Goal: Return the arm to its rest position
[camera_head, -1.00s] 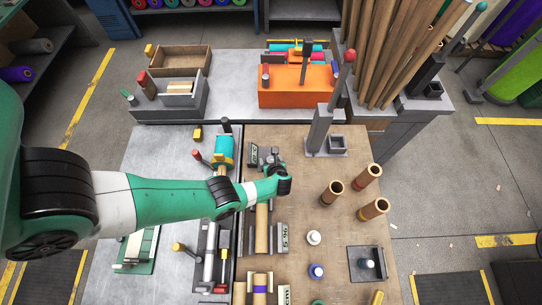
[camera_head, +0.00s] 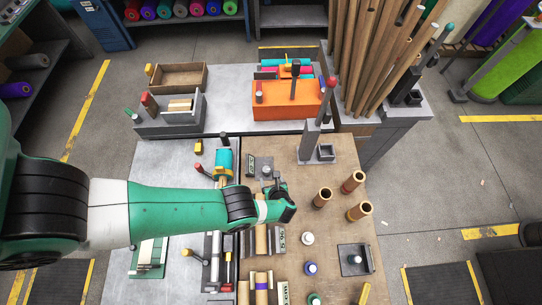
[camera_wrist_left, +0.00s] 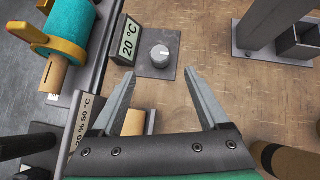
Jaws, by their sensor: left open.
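My left arm (camera_head: 165,212) comes in from the left over the workbench. Its gripper (camera_head: 275,187) is above the wooden board, near the small dial plate. In the left wrist view the gripper (camera_wrist_left: 160,75) has its two grey fingers spread wide apart, with only bare board and part of the dial plate between them. A dial plate with a round knob (camera_wrist_left: 159,56) and a "20 °C" label (camera_wrist_left: 129,40) lie beyond the fingertips. My right gripper is not in view.
A teal roll (camera_head: 224,162) lies to the left of the gripper. Brown tubes (camera_head: 323,198) stand to its right. A post on a grey base (camera_head: 308,148) and an orange box (camera_head: 285,105) are behind. Much of the board (camera_head: 345,225) on the right is bare.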

